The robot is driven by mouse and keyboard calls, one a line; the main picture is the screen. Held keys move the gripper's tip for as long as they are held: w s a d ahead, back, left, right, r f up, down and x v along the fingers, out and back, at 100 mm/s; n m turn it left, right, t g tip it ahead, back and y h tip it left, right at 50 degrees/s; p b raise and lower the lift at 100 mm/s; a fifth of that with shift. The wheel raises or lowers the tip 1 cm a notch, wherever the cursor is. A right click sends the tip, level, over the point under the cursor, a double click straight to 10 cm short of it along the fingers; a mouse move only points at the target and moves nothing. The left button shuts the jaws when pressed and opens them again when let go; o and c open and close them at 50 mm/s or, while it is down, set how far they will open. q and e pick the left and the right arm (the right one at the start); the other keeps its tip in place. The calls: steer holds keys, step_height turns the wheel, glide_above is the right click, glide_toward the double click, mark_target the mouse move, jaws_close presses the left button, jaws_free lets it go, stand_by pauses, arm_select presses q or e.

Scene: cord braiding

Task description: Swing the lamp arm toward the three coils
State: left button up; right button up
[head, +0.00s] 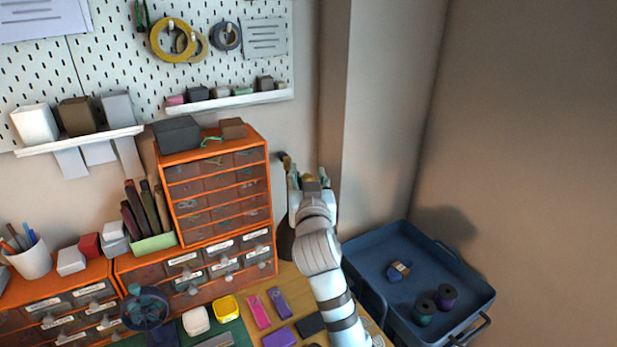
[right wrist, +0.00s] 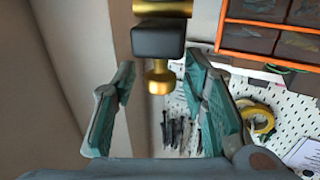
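My right gripper (head: 311,178) is raised beside the orange drawer cabinet, near the wall corner. In the right wrist view its two teal-padded fingers (right wrist: 160,75) stand apart. A brass knob (right wrist: 158,82) under a black block (right wrist: 158,42), which look like a lamp joint, shows between the fingertips; I cannot tell whether they touch it. In the head view a small dark end (head: 284,157) shows just left of the gripper; most of the lamp is hidden. A yellow ring coil (head: 173,40), a smaller tan one (head: 201,47) and a grey-blue one (head: 227,36) hang on the pegboard. My left gripper is out of view.
The orange drawer cabinet (head: 213,160) stands close left of my right gripper. A blue cart tray (head: 375,243) at right holds two spools and a small blue-and-tan item. The desk front holds purple, yellow and white items. A wall corner rises behind the gripper.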

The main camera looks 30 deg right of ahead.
steer(key=v, duration=0.7)
steer(key=shift+s, duration=0.25)
